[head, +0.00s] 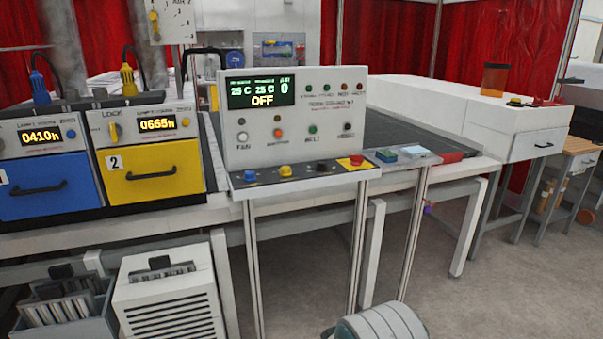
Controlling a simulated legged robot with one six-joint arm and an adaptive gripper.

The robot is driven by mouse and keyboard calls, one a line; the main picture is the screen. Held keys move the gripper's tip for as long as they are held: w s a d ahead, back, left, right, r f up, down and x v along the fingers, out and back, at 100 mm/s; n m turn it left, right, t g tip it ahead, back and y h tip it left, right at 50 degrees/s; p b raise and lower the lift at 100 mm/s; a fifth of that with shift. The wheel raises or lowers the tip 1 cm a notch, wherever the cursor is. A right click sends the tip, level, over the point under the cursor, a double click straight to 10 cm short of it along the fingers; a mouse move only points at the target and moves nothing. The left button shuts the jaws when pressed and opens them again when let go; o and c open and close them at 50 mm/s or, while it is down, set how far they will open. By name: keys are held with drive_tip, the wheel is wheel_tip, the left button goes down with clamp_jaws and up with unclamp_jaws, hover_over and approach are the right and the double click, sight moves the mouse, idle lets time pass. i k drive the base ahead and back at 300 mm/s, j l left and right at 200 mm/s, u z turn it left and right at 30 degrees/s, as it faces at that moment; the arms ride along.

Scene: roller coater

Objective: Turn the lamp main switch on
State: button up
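I cannot make out which control is labelled as the lamp main switch. A blue lamp unit (45,199) reads 0410h, and a yellow lamp unit (152,177) marked 2 reads 0655h. The yellow unit has a yellow LOCK knob (115,131). A white control panel (300,146) has a display (261,92) reading 25 C, 25 C, 0 and OFF. Its lower ledge carries a blue knob (249,175), a yellow knob (286,171) and a red button on yellow (356,160). A wall box (178,18) has a yellow rotary handle (154,22). My gripper is not in view.
A dark conveyor (390,132) runs behind the panel toward a white machine cover (480,107). A white louvred unit (168,300) and a grey bin (65,312) stand below the lamp units. Open floor (500,290) lies at the right. A grey ribbed part shows at the bottom.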

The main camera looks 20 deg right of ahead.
sight(356, 160)
drive_tip(key=i+l, duration=1.2)
drive_tip(key=i, duration=0.25)
drive_tip(key=i+l, duration=0.6)
drive_tip(key=i+z, duration=0.05)
drive_tip(key=i, duration=0.05)
